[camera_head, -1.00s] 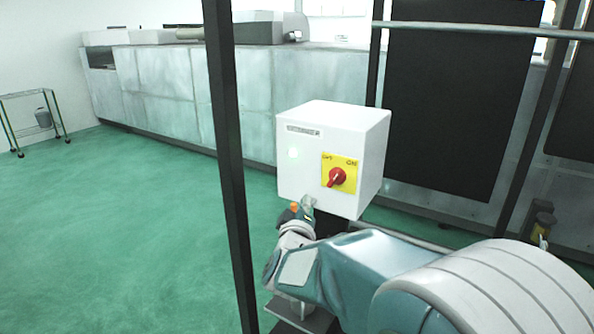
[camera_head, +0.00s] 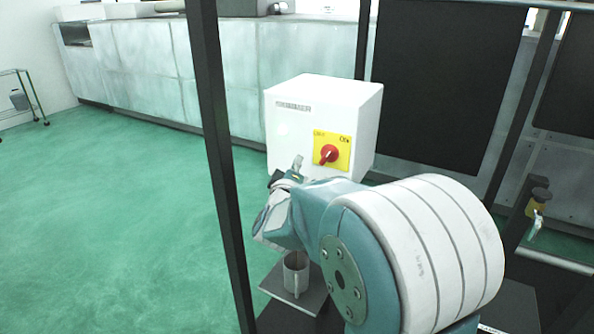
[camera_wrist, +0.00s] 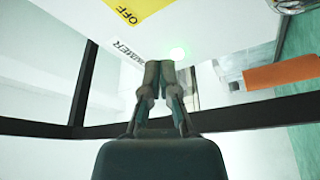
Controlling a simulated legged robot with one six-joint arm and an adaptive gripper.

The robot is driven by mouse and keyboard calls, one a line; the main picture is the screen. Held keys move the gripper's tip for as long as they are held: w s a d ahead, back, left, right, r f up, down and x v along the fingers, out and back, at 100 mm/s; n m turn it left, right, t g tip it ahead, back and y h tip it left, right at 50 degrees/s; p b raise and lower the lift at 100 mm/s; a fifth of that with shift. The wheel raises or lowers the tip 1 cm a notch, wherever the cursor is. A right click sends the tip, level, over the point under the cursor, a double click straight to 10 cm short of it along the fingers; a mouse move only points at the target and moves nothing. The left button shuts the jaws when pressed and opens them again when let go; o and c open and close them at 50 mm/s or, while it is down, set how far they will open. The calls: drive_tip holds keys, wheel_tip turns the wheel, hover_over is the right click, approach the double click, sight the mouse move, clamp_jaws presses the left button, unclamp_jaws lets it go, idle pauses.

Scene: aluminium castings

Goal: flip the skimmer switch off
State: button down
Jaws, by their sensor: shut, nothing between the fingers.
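The skimmer switch box (camera_head: 310,95) is white, with a yellow plate (camera_head: 345,158) and a red rotary knob (camera_head: 328,154) on its front. The knob's handle looks slanted; its exact setting is hard to tell. In the wrist view the box's white face (camera_wrist: 195,20) shows the yellow plate's corner marked OFF (camera_wrist: 126,14), a label ending in MMER and a glowing green lamp (camera_wrist: 178,53); the knob is out of view. My gripper (camera_head: 298,162) is at the box's lower left, left of the knob and apart from it. Its fingertips (camera_wrist: 158,72) are together and empty.
A dark post (camera_head: 218,160) stands left of the box. A dark panel (camera_head: 435,85) is behind it at the right. A metal cup (camera_head: 296,272) stands on a dark plate below my arm. A yellow-and-black fitting (camera_head: 537,203) is at the right. Green floor is open at the left.

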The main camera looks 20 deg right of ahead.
sight(317, 149)
drive_tip(key=x, duration=0.5)
drive_tip(key=shift+w+d, duration=0.1)
drive_tip(key=shift+d, duration=0.05)
drive_tip(key=shift+d+f, duration=0.1)
drive_tip(key=shift+d, duration=0.2)
drive_tip(key=shift+s+d+f, duration=0.4)
drive_tip(key=shift+s, duration=0.2)
drive_tip(key=shift+s+d+f, duration=0.45)
drive_tip(key=shift+s, duration=0.15)
